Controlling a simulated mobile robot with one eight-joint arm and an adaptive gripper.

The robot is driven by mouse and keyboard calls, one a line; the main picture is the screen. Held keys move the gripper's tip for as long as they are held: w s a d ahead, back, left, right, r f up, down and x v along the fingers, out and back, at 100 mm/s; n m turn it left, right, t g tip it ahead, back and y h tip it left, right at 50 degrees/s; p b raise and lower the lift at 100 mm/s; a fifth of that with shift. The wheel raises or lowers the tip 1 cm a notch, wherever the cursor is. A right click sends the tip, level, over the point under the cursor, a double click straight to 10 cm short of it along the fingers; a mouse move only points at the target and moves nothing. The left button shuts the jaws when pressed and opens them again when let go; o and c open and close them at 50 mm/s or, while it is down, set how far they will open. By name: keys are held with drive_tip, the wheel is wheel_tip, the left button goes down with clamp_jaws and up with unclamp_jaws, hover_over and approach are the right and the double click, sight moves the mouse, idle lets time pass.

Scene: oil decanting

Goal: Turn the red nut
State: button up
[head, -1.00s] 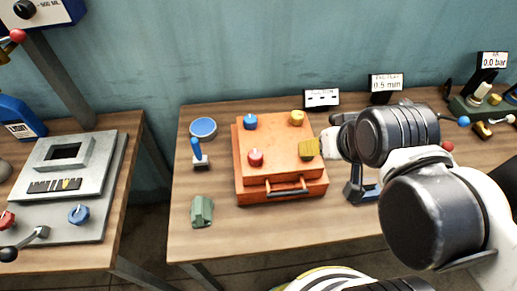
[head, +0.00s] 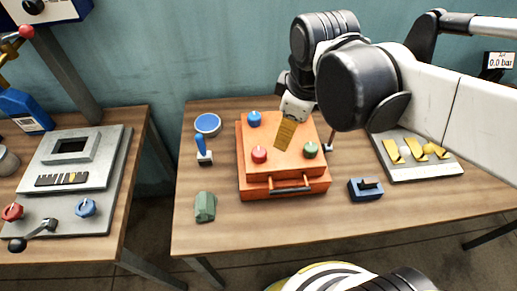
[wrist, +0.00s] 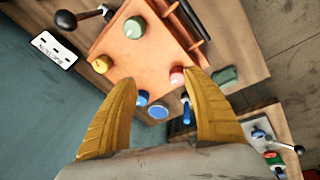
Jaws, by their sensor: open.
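The red nut (head: 260,155) is a round knob on the front left of the orange box's top (head: 290,179). My gripper (head: 281,147) is above the box, with its yellow fingers pointing down, just right of and behind the red nut in the head view. In the wrist view the fingers are spread and empty. There the red nut (wrist: 177,76) shows beside the right fingertip, apparently below it. A blue nut (head: 254,118) and a green nut (head: 310,149) also sit on the box. A yellow nut (wrist: 102,63) shows in the wrist view; my arm hides it in the head view.
A blue-handled lever (head: 201,150), a blue round lid (head: 208,124) and a green block (head: 205,207) stand left of the box. A dark blue block (head: 366,189) and a plate with yellow parts (head: 430,174) are to the right. The front table strip is clear.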

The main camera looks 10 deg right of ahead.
sight(258, 151)
drive_tip(key=a+n+g, duration=0.1)
drive_tip(key=a+n, duration=0.1)
drive_tip(key=w+a+n, duration=0.1)
drive_tip(key=a+n, duration=0.1)
drive_tip(key=n, duration=0.1)
drive_tip(key=w+a+f+n+g, duration=0.1)
drive_tip(key=a+n, duration=0.1)
drive_tip(key=shift+w+a+f+n+g+h+p, duration=0.1)
drive_tip(key=shift+w+a+n+g+h+p, duration=0.1)
drive_tip(key=shift+w+n+g+h+p, duration=0.15)
drive_tip(key=shift+s+a+f+n, duration=0.1)
drive_tip(key=shift+f+n, duration=0.15)
wheel_tip(258, 151, down, 10)
drive_tip(key=b, duration=0.4)
drive_tip(key=shift+f, duration=0.2)
drive_tip(key=shift+c, duration=0.2)
drive_tip(key=c, duration=1.1)
